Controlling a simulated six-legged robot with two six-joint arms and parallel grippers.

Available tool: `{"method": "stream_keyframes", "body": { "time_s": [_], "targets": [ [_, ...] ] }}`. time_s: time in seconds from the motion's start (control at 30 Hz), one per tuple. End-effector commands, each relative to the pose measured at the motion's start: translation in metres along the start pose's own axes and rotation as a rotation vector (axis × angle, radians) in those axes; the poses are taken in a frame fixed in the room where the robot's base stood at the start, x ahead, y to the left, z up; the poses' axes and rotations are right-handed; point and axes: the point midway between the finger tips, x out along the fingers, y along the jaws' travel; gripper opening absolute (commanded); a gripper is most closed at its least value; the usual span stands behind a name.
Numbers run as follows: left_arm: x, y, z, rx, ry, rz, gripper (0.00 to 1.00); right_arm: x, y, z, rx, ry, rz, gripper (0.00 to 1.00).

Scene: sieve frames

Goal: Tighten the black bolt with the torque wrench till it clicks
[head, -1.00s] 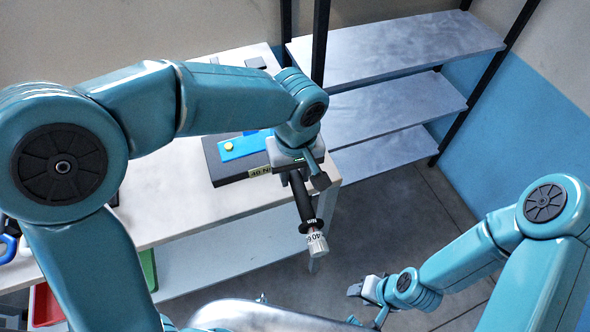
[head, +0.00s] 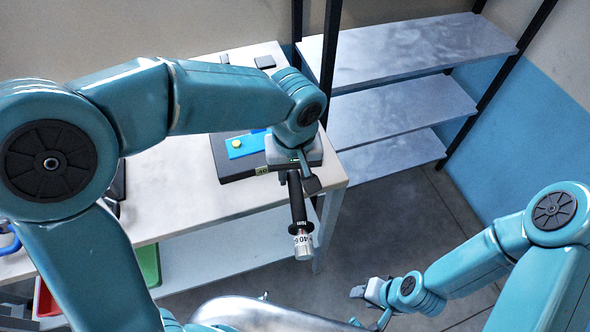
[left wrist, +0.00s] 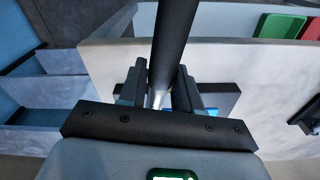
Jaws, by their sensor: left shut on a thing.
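My left gripper (head: 301,181) is shut on the torque wrench (head: 298,207), whose black handle and silver scaled end stick out past the bench's front edge. In the left wrist view the wrench (left wrist: 176,42) runs as a dark shaft between the fingers of my left gripper (left wrist: 158,92). The black bolt and the wrench's head are hidden behind my left gripper and arm. My right gripper (head: 370,291) hangs away from the bench, too small to judge its jaws.
The pale bench (head: 180,195) has a lower shelf with a green bin (head: 150,264) and a red bin (head: 45,300). Small dark items lie at the bench's back. A grey shelf unit (head: 385,120) stands at right. The floor before it is clear.

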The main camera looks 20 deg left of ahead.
Motion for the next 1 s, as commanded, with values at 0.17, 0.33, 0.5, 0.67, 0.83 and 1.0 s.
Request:
{"method": "stream_keyframes", "body": {
  "time_s": [0.17, 0.33, 0.5, 0.67, 0.83, 1.0],
  "targets": [
    [-0.002, -0.006, -0.001, 0.038, 0.004, 0.004, 0.0, 0.0, 0.0, 0.0, 0.0, 0.0, 0.0, 0.43],
    [-0.001, -0.009, -0.001, 0.062, 0.004, 0.005, 0.0, 0.0, 0.0, 0.0, 0.0, 0.0, 0.0, 0.43],
    [-0.001, -0.01, -0.001, 0.067, 0.004, 0.006, 0.0, 0.0, 0.0, 0.0, 0.0, 0.0, 0.0, 0.43],
    [-0.001, -0.009, -0.001, 0.067, 0.004, 0.006, 0.0, 0.0, 0.0, 0.0, 0.0, 0.0, 0.0, 0.43],
    [-0.002, -0.013, -0.002, 0.085, 0.004, 0.007, 0.0, 0.0, 0.0, 0.0, 0.0, 0.0, 0.0, 0.43],
    [-0.002, -0.018, -0.002, 0.122, 0.005, 0.009, 0.0, 0.0, 0.0, 0.0, 0.0, 0.0, 0.0, 0.43]
  ]
}}
